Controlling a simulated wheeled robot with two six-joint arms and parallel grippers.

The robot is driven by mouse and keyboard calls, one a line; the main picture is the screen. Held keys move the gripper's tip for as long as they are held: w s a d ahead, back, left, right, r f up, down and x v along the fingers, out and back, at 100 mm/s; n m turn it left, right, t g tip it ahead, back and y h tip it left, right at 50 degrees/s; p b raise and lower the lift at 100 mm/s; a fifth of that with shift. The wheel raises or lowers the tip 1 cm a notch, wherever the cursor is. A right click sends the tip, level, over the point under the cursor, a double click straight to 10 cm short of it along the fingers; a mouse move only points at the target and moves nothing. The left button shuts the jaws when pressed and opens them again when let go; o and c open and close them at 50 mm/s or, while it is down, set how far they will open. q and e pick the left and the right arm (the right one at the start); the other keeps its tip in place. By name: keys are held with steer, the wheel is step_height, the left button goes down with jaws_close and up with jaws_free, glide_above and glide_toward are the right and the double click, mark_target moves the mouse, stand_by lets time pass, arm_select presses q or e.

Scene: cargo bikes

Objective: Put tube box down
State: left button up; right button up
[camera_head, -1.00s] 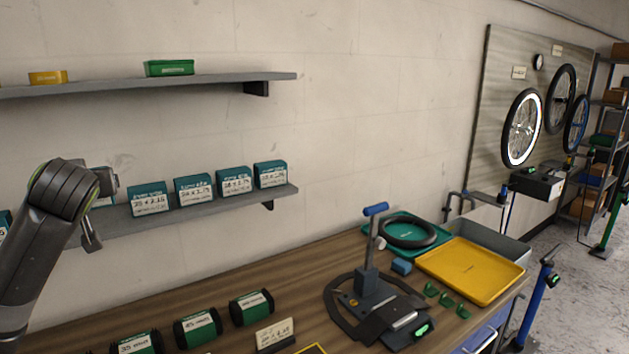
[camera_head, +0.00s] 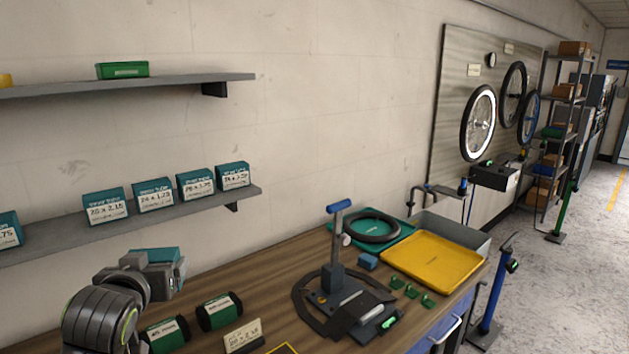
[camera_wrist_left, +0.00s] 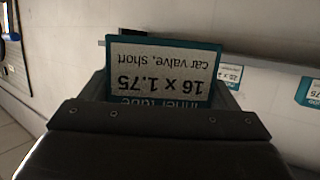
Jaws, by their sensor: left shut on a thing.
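The tube box is teal with a white label; in the left wrist view the tube box (camera_wrist_left: 162,75) reads "16 x 1.75, car valve, short", upside down, and sits between my jaws. In the head view the tube box (camera_head: 155,255) shows partly behind my left gripper (camera_head: 165,275). My left gripper is shut on it and holds it in front of the lower shelf, over the left part of the wooden bench (camera_head: 262,272). My right gripper is not in view.
Several teal tube boxes (camera_head: 154,195) stand on the lower shelf (camera_head: 150,220), with a gap at left. Green rolls (camera_head: 219,312) and a label stand (camera_head: 243,337) are on the bench. A clamp stand (camera_head: 337,255), yellow tray (camera_head: 432,262) and green tray (camera_head: 398,232) lie to the right.

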arm_select(q)
steer(key=s+d+f+m+h, duration=0.2)
steer(key=s+d, duration=0.4)
steer(key=d, duration=0.3)
steer(key=shift+d+h, duration=0.15)
steer(key=shift+h, duration=0.25)
